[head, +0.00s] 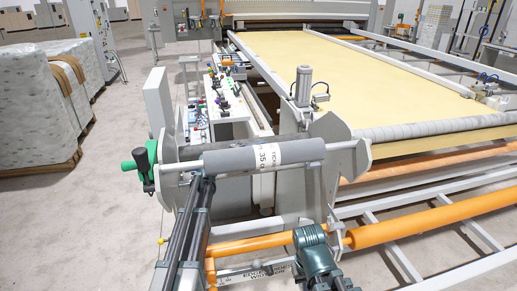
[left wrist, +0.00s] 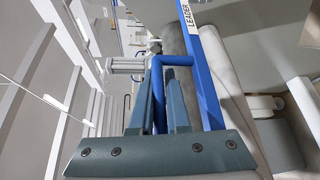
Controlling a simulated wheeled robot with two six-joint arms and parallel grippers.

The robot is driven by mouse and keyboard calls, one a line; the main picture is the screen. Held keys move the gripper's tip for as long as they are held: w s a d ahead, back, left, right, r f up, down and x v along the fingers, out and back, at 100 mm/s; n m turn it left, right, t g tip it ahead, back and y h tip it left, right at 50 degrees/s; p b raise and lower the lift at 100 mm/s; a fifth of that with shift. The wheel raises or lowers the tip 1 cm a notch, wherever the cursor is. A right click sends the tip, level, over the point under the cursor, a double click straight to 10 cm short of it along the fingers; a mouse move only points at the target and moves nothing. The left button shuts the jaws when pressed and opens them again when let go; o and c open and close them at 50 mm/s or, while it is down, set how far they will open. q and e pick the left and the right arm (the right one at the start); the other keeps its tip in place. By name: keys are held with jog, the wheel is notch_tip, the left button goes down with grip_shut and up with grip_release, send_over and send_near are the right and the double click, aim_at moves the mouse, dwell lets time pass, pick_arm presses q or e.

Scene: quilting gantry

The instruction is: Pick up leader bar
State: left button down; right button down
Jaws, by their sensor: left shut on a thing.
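The leader bar (left wrist: 207,85) is a long blue bar with a white label reading LEADER (left wrist: 190,18), seen in the left wrist view. It runs from the top centre down to the right of my fingers. A bent blue handle (left wrist: 178,60) stands out from its side. My left gripper (left wrist: 160,82) is shut on this handle, with a finger on each side of it. In the head view I cannot make out the bar or the left gripper's fingers. My right gripper does not show.
In the head view, a grey labelled roll (head: 300,151) lies across the front between pale end plates (head: 340,140). A green hand knob (head: 140,160) sits at its left. The yellow quilting bed (head: 370,75) stretches behind. Wrapped stacks (head: 35,100) stand left; bare floor (head: 105,200) lies between.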

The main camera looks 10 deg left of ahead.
pick_arm(q)
jog(key=s+d, duration=0.3)
jog(key=s, duration=0.5)
jog(key=s+d, duration=0.4)
jog(key=s, duration=0.4)
jog(key=shift+s+f, duration=0.15)
jog(key=shift+f, duration=0.05)
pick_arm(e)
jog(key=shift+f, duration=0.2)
